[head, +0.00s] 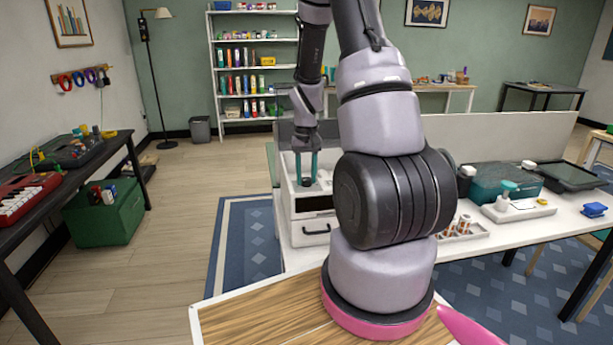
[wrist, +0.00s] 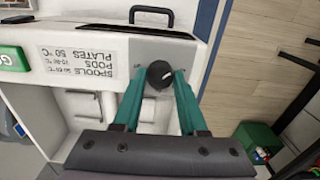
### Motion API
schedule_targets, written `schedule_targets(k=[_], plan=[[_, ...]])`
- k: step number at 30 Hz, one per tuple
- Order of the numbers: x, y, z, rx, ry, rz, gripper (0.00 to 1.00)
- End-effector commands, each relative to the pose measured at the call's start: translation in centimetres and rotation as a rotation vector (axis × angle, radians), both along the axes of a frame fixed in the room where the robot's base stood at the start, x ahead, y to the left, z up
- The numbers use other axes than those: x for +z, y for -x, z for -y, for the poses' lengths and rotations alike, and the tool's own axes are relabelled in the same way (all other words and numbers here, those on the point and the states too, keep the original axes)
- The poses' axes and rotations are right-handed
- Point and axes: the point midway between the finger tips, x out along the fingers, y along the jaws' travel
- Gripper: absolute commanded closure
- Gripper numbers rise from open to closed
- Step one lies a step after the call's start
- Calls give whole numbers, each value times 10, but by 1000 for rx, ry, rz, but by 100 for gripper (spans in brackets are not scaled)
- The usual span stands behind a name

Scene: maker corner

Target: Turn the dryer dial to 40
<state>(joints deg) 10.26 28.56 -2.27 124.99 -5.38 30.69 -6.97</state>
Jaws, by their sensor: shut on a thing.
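The dryer (head: 297,212) is a white box on the white bench, seen in the head view left of my arm. Its dial (wrist: 159,74) is a small black round knob with a short white mark, on a grey panel. My gripper (wrist: 160,80) has teal fingers, one on each side of the dial, shut on it. In the head view my gripper (head: 306,168) points down at the dryer's top, over the dark dial (head: 306,182). No scale numbers are readable around the dial, so its setting cannot be told.
My arm hides part of the bench. A teal case (head: 505,182) and a white tray (head: 520,209) stand farther right on it.

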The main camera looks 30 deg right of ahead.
Motion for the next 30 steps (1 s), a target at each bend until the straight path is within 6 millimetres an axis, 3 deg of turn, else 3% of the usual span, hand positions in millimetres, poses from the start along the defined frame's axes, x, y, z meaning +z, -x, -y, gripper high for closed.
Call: schedule_targets(k=[10,11,13,23,30], plan=[[1,-1,0,4,1,2,100],[1,-1,0,3,1,2,55],[1,-1,0,3,1,2,29],[1,0,0,2,0,1,29],[33,-1,0,2,1,6,29]])
